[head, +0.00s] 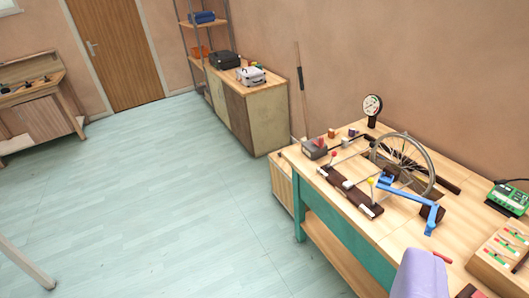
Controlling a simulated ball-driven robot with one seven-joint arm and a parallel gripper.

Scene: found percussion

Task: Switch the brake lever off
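A workbench (470,238) on the right carries a spoked wheel (428,170) in a stand. In front of the wheel is a dark strip (350,192) with levers on it, one with a red knob (334,154) and one with a yellow knob (370,181). A blue jointed bar (408,194) runs beside the wheel. I cannot tell for certain which part is the brake lever, or its setting. My gripper does not show clearly. A lavender rounded shape (420,276) cuts into the bottom edge; I cannot tell what it is.
A round dial gauge (372,105) stands behind the wheel. A green device (509,197) and a wooden panel with sliders (505,257) are at the bench's right. A cabinet (258,105) with cases stands by the back wall. The pale floor (160,210) left of the bench is open.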

